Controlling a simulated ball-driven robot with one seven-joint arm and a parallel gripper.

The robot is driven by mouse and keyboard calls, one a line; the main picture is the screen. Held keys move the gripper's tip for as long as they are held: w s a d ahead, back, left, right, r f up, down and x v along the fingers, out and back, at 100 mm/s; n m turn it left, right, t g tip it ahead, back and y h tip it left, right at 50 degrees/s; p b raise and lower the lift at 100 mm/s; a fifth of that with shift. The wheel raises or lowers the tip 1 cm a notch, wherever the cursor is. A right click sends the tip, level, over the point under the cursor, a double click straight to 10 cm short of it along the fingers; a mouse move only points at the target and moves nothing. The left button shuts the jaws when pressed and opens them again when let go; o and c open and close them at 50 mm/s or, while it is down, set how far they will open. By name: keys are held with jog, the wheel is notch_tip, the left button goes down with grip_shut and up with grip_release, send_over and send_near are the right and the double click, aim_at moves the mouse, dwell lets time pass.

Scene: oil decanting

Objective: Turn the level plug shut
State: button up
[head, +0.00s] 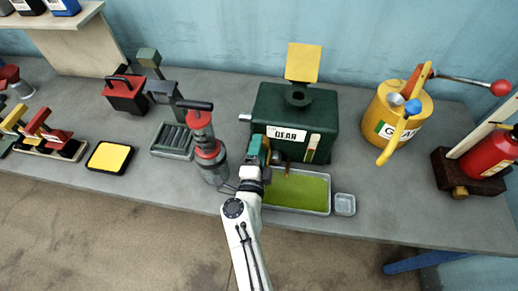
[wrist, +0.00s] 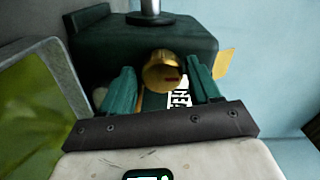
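The dark green gear box (head: 325,110) stands on the bench with a white GEAR label (head: 286,134); its dark green body also shows in the wrist view (wrist: 95,45). The round brass level plug (wrist: 160,73), with a small red mark, sticks out of its face. My gripper (head: 264,152) is at the lower left of the box front in the head view and hides the plug there. In the wrist view my gripper (wrist: 163,88) has its teal fingers apart, one on each side of the plug. Gaps seem to remain; contact cannot be told.
A tray of green oil (head: 325,209) lies below the box, with a small grey dish (head: 345,204) beside it. A red and grey pump-like tool (head: 202,135) stands close left of my arm. A yellow can (head: 385,135) stands at the right.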

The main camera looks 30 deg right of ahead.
jog(key=shift+o, duration=1.1)
jog(key=b+v, duration=0.2)
jog(key=v, duration=0.7)
jog(key=shift+s+a, duration=0.25)
jog(key=shift+s, duration=0.05)
jog(key=shift+s+a+b, duration=0.25)
jog(key=shift+s+b, duration=0.05)
jog(key=shift+s, duration=0.15)
